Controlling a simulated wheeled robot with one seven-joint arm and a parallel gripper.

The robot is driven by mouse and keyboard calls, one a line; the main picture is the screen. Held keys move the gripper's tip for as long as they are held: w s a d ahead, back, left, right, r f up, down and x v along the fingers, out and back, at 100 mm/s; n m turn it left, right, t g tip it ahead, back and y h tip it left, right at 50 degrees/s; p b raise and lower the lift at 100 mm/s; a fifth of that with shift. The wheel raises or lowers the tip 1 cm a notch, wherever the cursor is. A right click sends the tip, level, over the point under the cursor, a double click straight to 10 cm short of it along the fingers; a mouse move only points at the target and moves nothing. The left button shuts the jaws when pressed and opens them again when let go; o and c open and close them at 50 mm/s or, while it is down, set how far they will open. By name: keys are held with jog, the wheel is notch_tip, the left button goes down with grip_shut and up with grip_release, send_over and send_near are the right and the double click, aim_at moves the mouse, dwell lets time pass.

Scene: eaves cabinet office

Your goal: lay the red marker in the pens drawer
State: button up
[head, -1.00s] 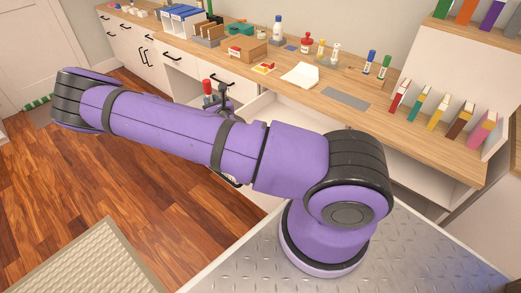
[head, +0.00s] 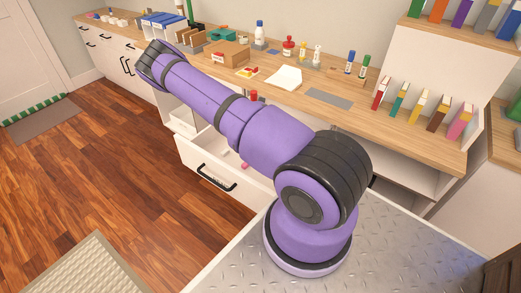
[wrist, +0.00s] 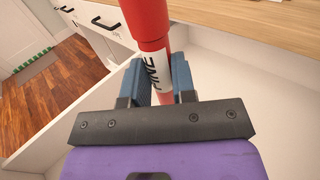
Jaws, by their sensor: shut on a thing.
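My gripper (wrist: 160,85) is shut on the red marker (wrist: 146,20), which has a white band with black lettering, in the wrist view. The marker stands roughly upright between the blue finger pads. Its red end (head: 253,95) shows above my arm in the head view, where my gripper is hidden. An open white drawer (head: 205,172) with a black handle lies below my arm. In the wrist view the white drawer interior (wrist: 265,115) is behind and below the gripper. No label shows that it is the pens drawer.
The wooden desk top (head: 385,118) runs behind the drawer. It carries a white paper (head: 285,78), a grey mat (head: 328,97), a blue marker (head: 350,61) and a green marker (head: 364,66). Several coloured books stand at the right. A small red thing (head: 245,165) shows at the drawer.

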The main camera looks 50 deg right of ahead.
jog(key=shift+m+g+h, duration=0.5)
jog(key=shift+g+h, duration=0.1)
jog(key=shift+s+d+f, duration=0.4)
jog(key=shift+d+f, duration=0.1)
jog(key=shift+f, duration=1.35)
jog(key=shift+s+d+f, duration=0.4)
jog(key=shift+d+f, duration=0.15)
jog(key=shift+f, duration=1.3)
jog(key=shift+s+d+f, duration=0.4)
jog(key=shift+d+f, duration=0.1)
jog(key=shift+f, duration=1.35)
jog(key=shift+f, duration=0.1)
jog(key=o, duration=0.9)
